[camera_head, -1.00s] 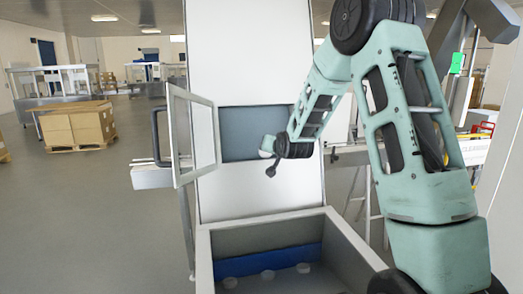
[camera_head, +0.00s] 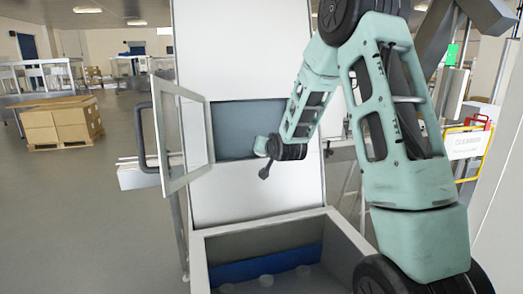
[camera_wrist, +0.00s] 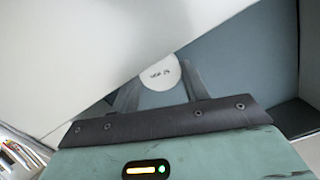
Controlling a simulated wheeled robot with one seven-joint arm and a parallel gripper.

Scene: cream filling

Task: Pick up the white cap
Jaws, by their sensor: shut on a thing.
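In the head view, my gripper (camera_head: 262,147) is at the opening in the tall white panel, near the open framed door. A small pale bit of the cap (camera_head: 259,146) shows at its tip.
The framed door (camera_head: 183,135) stands open just left of my gripper. The tall white panel (camera_head: 245,45) surrounds the dark opening. The open bin (camera_head: 203,245) is below. Boxes on a pallet (camera_head: 60,122) stand far left, with free floor before them.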

